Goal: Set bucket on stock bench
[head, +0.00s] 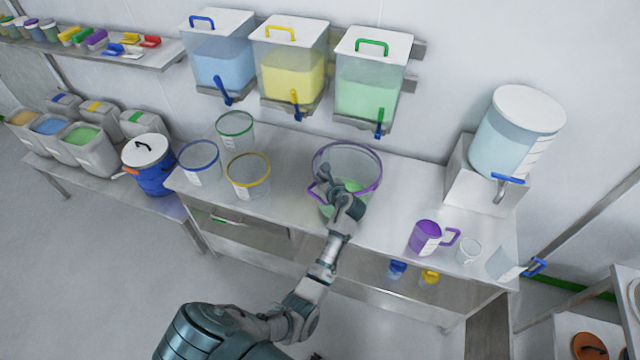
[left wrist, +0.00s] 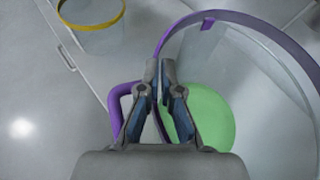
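A clear bucket with a purple rim and side handle (head: 372,160) stands on the steel bench (head: 400,190), with green material inside. It also shows in the left wrist view (left wrist: 255,55). My left gripper (head: 343,195) is at the bucket's near side. In the left wrist view its fingers (left wrist: 160,68) are close together around the purple handle and rim edge, and appear shut on it. The gripper hides part of the near wall. My right gripper is not in view. A lower steel bench (head: 95,178) at the left carries bins and a blue pot; no label tells which bench is the stock bench.
Green-, blue- and yellow-rimmed buckets (head: 236,128) stand left of the purple one. Three wall dispensers (head: 290,70) hang above. A purple jug (head: 424,236), clear cups and a large dispenser (head: 517,135) are at the right. Floor at the lower left is clear.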

